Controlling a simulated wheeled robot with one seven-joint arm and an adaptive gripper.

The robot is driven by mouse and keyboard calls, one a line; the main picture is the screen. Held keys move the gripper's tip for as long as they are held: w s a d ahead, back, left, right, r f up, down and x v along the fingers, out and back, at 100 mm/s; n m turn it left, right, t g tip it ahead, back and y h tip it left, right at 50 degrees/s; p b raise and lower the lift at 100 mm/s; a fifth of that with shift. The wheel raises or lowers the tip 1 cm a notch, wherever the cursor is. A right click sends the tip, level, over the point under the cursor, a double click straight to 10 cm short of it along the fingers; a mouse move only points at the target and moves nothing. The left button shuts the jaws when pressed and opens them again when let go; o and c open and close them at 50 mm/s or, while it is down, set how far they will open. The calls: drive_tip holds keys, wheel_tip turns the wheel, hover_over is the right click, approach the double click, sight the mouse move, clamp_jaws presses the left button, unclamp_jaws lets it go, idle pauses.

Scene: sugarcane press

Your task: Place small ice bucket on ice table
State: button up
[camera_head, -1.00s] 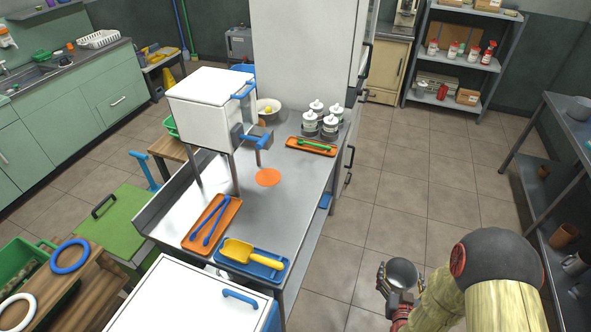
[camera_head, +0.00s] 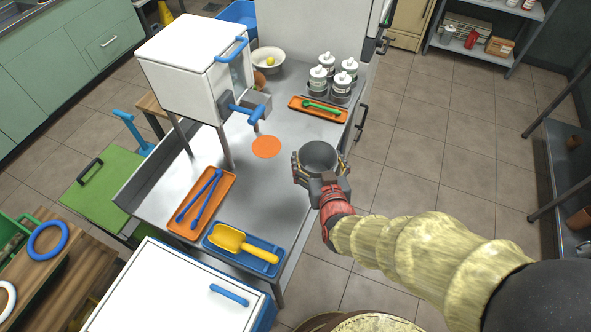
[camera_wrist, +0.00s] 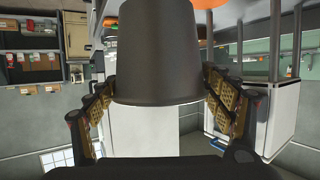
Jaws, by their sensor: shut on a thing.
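My gripper (camera_head: 322,177) is shut on the small ice bucket (camera_head: 319,157), a dark grey round cup with its open top up. The bucket is over or just beside the right edge of the steel ice table (camera_head: 190,187); its height above the top is hard to tell. In the wrist view the bucket (camera_wrist: 157,50) fills the middle, between the two fingers, and looks upside down as that view is inverted. An orange round spot (camera_head: 266,147) lies on the table top, left of the bucket and clear of it.
A white dispenser box (camera_head: 190,70) with blue handles stands on legs at the table's back left. An orange tray with blue tongs (camera_head: 201,203) and a blue tray with a yellow scoop (camera_head: 243,249) lie in front. White-lidded jars (camera_head: 331,80) and another orange tray (camera_head: 318,110) stand behind.

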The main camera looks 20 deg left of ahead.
sight(307, 144)
drive_tip(key=shift+s+a+r, duration=0.3)
drive_tip(key=shift+s+a, duration=0.05)
drive_tip(key=shift+a, duration=0.15)
drive_tip(key=shift+s+a+r, duration=0.3)
drive_tip(key=shift+s+a, duration=0.05)
drive_tip(key=shift+a, duration=0.1)
drive_tip(key=b+x, duration=0.1)
drive_tip(key=x, duration=0.2)
drive_tip(key=b+x, duration=0.1)
drive_tip(key=x, duration=0.2)
drive_tip(key=d+f+x, duration=0.1)
drive_tip(key=x, duration=0.2)
drive_tip(key=shift+w+b, duration=0.1)
drive_tip(key=shift+b, duration=0.3)
drive_tip(key=shift+w+a+f+b, duration=0.35)
drive_tip(key=shift+w+f+b, duration=0.4)
drive_tip(key=shift+f, duration=0.7)
drive_tip(key=shift+w+a+f+b, duration=0.45)
drive_tip(key=shift+w+f, duration=0.55)
drive_tip(key=shift+f, duration=0.45)
drive_tip(key=shift+w+a+f+b, duration=0.2)
drive_tip(key=shift+w+f+b, duration=0.6)
drive_tip(key=shift+f, duration=0.65)
drive_tip(key=shift+f, duration=0.15)
drive_tip(key=o, duration=1.7)
drive_tip(key=shift+c, duration=0.2)
